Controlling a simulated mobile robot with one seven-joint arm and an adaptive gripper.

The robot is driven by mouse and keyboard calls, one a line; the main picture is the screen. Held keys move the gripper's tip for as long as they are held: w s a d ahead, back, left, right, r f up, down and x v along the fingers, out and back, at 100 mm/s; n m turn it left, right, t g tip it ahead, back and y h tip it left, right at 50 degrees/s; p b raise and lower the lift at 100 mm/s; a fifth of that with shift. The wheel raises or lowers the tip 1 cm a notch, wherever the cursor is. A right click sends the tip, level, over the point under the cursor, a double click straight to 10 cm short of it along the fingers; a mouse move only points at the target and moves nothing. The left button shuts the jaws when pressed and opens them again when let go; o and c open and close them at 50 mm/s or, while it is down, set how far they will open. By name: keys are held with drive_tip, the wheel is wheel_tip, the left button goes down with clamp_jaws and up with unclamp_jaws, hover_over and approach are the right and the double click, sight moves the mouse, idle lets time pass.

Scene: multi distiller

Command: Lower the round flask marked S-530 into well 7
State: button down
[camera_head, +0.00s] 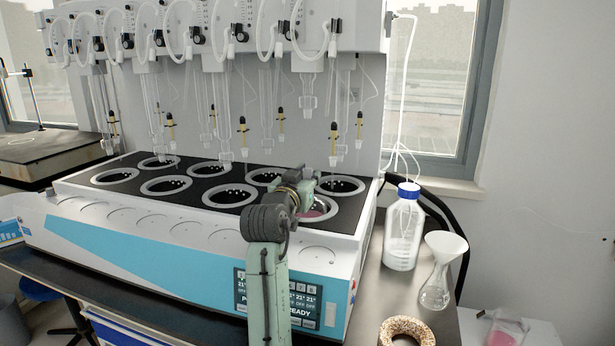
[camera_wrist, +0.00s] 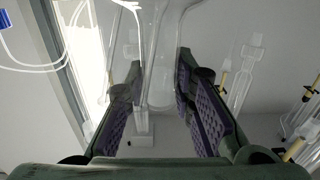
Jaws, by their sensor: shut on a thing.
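My gripper (camera_head: 306,183) is over the front right well (camera_head: 333,214) of the heating block. In the wrist view its two fingers (camera_wrist: 164,90) stand on either side of a clear glass neck (camera_wrist: 160,88), which they hold. Pinkish contents (camera_head: 318,207) of the flask show just below the gripper, inside the outline of that well's ring. Most of the flask is hidden by my gripper and arm. I cannot tell whether it rests on the well's bottom. Neither the S-530 mark nor a well number is readable.
Other ringed wells (camera_head: 230,195) in two rows look empty. Glass tubes with yellow-and-black parts (camera_head: 334,140) hang above the block. A blue-capped bottle (camera_head: 403,235), a flask with a funnel (camera_head: 437,280) and a cork ring (camera_head: 407,325) stand to the right.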

drive_tip(key=shift+f, duration=0.1)
drive_tip(key=c, duration=1.5)
unclamp_jaws()
drive_tip(key=shift+c, duration=0.2)
drive_tip(key=shift+o, duration=1.3)
drive_tip(key=shift+f, duration=0.15)
drive_tip(key=shift+s, duration=0.1)
drive_tip(key=v, duration=1.2)
